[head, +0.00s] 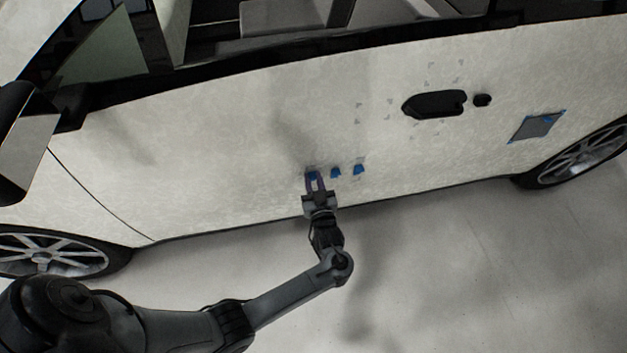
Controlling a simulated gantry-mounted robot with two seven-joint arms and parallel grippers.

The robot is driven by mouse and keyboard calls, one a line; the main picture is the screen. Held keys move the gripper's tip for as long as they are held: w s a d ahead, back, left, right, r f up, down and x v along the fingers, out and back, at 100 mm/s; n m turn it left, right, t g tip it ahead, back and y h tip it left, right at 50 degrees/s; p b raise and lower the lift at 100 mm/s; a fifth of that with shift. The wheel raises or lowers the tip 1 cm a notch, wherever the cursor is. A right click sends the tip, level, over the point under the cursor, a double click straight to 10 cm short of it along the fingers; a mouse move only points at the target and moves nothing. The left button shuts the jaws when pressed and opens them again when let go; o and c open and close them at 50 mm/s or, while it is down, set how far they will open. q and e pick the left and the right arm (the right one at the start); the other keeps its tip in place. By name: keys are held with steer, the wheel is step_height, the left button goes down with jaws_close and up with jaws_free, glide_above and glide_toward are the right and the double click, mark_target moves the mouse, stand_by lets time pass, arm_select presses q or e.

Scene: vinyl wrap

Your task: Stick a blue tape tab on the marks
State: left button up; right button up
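A white car door panel (230,130) fills the middle of the head view. Two blue tape tabs, one (335,172) and another (358,169), sit side by side low on the door. My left gripper (314,180) is at the lower door, just left of these tabs. A further blue tab (311,174) shows at its fingertips; I cannot tell whether it is held or only touched. Small grey corner marks (389,102) lie around and left of the door handle recess (436,104). My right gripper is not in view.
A grey square patch (537,127) with blue corners is on the panel at the right. Wheels stand at the lower left (50,252) and right (585,155). A side mirror (22,135) juts out at the left. The grey floor (450,270) is clear at the lower right.

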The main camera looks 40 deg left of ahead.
arm_select(q)
jaws_close()
steer(key=shift+d, duration=0.1)
steer(key=shift+s+d, duration=0.25)
steer(key=shift+s+d+p, duration=0.15)
steer(key=shift+d+p, duration=0.05)
steer(key=shift+p, duration=0.1)
stand_by(0.4)
